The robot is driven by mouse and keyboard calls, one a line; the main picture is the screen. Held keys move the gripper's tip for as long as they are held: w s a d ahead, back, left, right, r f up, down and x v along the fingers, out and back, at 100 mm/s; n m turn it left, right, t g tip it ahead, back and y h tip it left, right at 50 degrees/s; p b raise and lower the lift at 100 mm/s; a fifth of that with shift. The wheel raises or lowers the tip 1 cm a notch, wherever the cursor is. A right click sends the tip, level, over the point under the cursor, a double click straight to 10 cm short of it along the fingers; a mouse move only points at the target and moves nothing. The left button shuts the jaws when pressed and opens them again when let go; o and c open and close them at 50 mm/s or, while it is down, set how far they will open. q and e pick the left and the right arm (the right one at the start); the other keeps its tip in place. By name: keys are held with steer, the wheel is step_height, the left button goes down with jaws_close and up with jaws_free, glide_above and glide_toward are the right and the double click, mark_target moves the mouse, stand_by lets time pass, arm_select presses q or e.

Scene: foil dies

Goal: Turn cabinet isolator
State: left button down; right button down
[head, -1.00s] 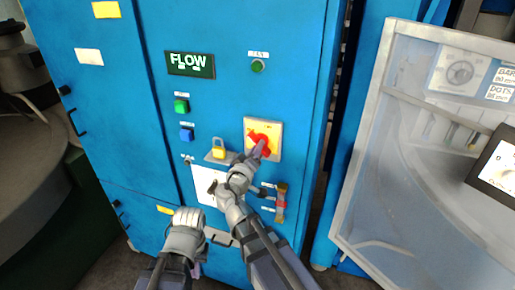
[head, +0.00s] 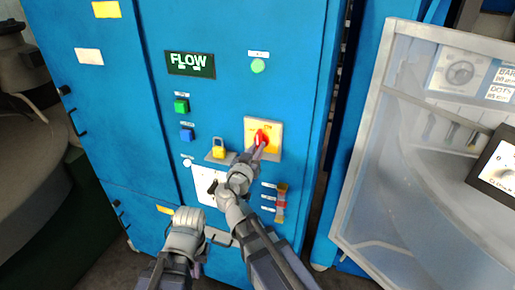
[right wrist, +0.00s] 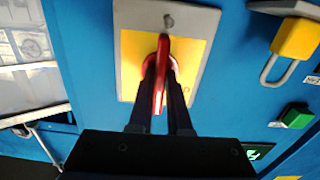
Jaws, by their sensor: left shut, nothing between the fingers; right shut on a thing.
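The cabinet isolator is a red handle (head: 261,136) on a yellow plate with a grey border (head: 277,129), on the blue cabinet front. In the head view the handle now stands nearly upright. My right gripper (head: 259,148) is shut on the red handle. In the right wrist view both dark fingers of the right gripper (right wrist: 160,85) lie on either side of the red handle (right wrist: 162,70), which lies lengthwise between them. My left gripper (head: 165,284) is low in front of the cabinet, away from the isolator; its fingers are hardly visible.
A yellow padlock (head: 219,150) sits on a small shelf left of the isolator. A lit green lamp (head: 257,66) is above. A clear-panelled door (head: 400,150) stands at right.

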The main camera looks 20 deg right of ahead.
steer(key=shift+m, duration=0.3)
stand_by(0.4)
steer(key=c, duration=0.9)
jaws_free()
steer(key=shift+o, duration=0.2)
steer(key=shift+s, duration=0.1)
